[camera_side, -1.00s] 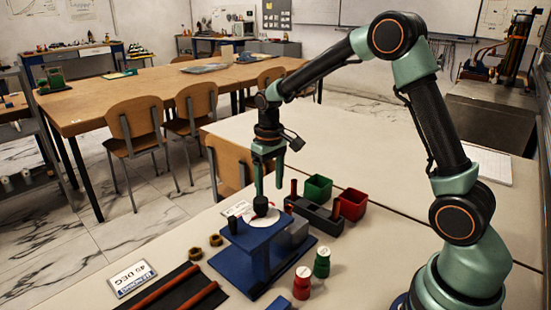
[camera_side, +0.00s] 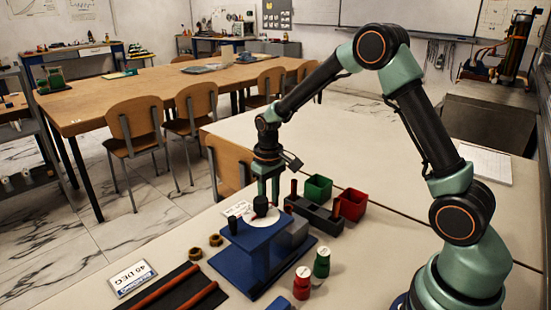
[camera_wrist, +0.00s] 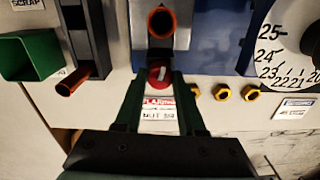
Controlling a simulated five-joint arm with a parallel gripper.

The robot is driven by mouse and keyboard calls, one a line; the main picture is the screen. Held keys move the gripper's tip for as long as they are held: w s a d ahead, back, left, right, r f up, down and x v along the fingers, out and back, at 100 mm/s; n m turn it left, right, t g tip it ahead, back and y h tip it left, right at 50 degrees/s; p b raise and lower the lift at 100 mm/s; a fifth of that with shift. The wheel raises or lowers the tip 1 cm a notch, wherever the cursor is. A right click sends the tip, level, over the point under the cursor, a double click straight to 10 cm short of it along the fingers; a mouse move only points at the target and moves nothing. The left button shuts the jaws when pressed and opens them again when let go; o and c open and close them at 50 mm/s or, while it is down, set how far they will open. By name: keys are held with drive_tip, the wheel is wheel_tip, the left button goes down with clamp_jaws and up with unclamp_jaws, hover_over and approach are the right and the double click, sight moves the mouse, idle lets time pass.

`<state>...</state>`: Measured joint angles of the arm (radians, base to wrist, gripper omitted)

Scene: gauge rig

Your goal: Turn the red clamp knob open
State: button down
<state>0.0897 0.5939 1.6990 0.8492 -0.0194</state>
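In the wrist view, the red clamp knob (camera_wrist: 160,77) is a small round red knob with a pale line across it. It sits just below an orange-rimmed tube (camera_wrist: 161,21) on the rig. My gripper (camera_wrist: 161,80) is open, with one finger on each side of the knob; I cannot tell if they touch it. In the side view, my gripper (camera_side: 268,198) points down behind the blue gauge stand (camera_side: 258,262), close to a black knob (camera_side: 260,206) above the white dial. The red clamp knob is not clear in the side view.
A dark rack (camera_side: 316,219) and green (camera_side: 318,187) and red (camera_side: 353,204) bins stand right of my gripper. Red and green bottles (camera_side: 303,282) stand in front. Brass nuts (camera_wrist: 222,92) and an angle card (camera_side: 132,278) lie left of the stand.

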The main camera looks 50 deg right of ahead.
drive_tip(key=shift+d+n, duration=0.1)
drive_tip(key=shift+n, duration=1.3)
drive_tip(key=c, duration=0.5)
unclamp_jaws()
drive_tip(key=shift+r, duration=0.1)
wheel_tip(320, 180, up, 12)
